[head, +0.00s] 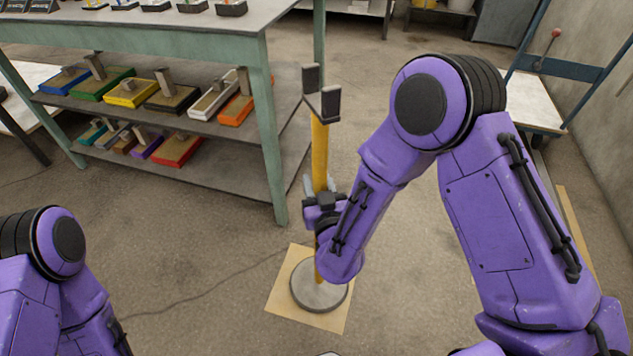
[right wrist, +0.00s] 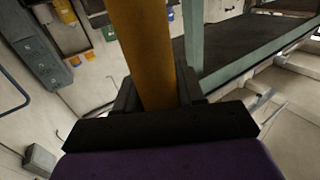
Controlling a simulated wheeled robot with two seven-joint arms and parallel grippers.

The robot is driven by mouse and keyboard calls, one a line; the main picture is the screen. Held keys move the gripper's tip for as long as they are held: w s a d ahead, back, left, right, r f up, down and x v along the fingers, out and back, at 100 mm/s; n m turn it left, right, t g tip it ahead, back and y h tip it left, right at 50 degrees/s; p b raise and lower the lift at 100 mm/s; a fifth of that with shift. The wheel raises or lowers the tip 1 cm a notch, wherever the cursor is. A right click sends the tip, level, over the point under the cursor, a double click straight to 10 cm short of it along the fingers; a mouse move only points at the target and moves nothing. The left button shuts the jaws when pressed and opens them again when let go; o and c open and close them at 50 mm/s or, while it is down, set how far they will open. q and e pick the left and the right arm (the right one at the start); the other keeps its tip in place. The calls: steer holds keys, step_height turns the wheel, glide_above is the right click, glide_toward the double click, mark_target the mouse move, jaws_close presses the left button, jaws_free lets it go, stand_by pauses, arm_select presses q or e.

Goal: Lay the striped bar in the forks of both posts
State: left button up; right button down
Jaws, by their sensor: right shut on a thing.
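A yellow post (head: 319,160) with a dark fork (head: 322,95) at its top and a round grey base (head: 318,288) stands upright. Its base appears over a tan square (head: 282,300) on the floor; whether it touches is hard to tell. My right gripper (head: 322,203) is shut on the post's shaft, below the middle. In the right wrist view the yellow shaft (right wrist: 145,50) runs between the jaws. The fork is empty. I see neither a second post nor the striped bar. Only part of my left arm shows at the lower left; its gripper is out of view.
A green workbench (head: 200,48) with shelves of colourful trays stands at the left, its front leg close to the post. A blue-framed cart (head: 535,98) stands at the back right near the wall. The floor in front of the bench is mostly clear, with a thin cable.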

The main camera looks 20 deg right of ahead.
steer(key=shift+w+r, duration=0.1)
steer(key=shift+r, duration=0.15)
steer(key=n+y, duration=0.2)
steer(key=y, duration=0.1)
steer(key=n+g+y+b, duration=0.1)
steer(key=n+y, duration=0.2)
steer(key=y, duration=0.1)
steer(key=n+g+y+b, duration=0.1)
steer(key=n+g+y, duration=0.1)
steer(key=y, duration=0.3)
steer(key=shift+r+n+b, duration=0.1)
steer(key=shift+n+b, duration=0.3)
steer(key=shift+f+b, duration=0.45)
steer(key=shift+f, duration=0.05)
